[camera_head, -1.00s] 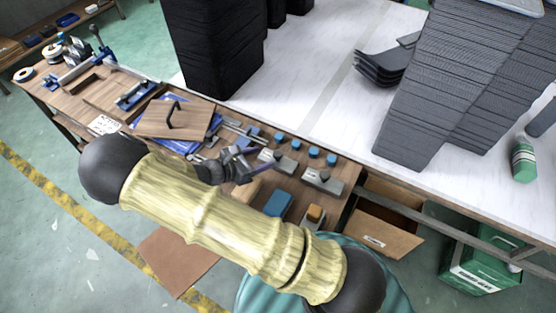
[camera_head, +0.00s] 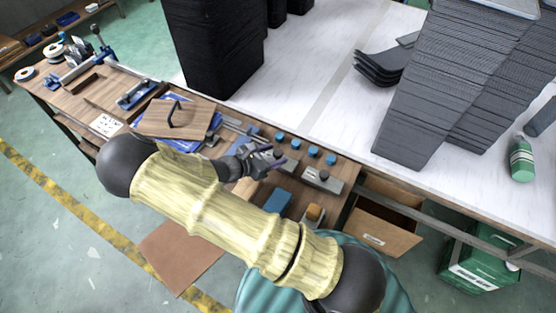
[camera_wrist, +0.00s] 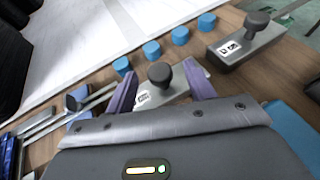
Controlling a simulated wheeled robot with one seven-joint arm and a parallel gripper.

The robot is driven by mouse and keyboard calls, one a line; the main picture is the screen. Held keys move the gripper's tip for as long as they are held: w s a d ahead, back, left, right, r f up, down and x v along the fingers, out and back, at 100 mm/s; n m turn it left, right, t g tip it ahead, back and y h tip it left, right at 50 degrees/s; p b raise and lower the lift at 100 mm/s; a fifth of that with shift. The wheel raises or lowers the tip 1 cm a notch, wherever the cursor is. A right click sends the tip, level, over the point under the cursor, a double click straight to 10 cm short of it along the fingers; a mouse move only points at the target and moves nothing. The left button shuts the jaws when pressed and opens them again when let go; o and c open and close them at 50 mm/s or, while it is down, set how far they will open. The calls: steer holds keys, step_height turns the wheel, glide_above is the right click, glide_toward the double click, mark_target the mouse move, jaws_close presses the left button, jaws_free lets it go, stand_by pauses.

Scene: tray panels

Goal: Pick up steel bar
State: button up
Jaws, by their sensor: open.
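A grey metal bar with a black knob and a white label (camera_wrist: 150,98) lies on the wooden bench top, between my fingers in the wrist view. A matching bar (camera_wrist: 248,47) lies to its right, and it also shows in the head view (camera_head: 322,181). My gripper (camera_wrist: 161,68) is open, with its two purple fingers on either side of the nearer bar's knob. In the head view my gripper (camera_head: 277,156) is over that bar and partly hides it. I cannot tell whether the fingers touch it. Several thin metal strips (camera_wrist: 48,125) lie to the left in the wrist view.
Several blue round pieces (camera_wrist: 152,49) stand in a row behind the bars. A blue block (camera_head: 277,202) lies in front. A wooden board with a black handle (camera_head: 180,120) is to the left. Tall stacks of dark trays (camera_head: 425,110) stand on the white table behind.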

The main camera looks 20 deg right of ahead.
jaws_close()
steer(key=shift+w, duration=0.1)
steer(key=shift+r, duration=0.1)
stand_by(0.3)
step_height(320, 180, up, 10)
stand_by(0.6)
stand_by(0.4)
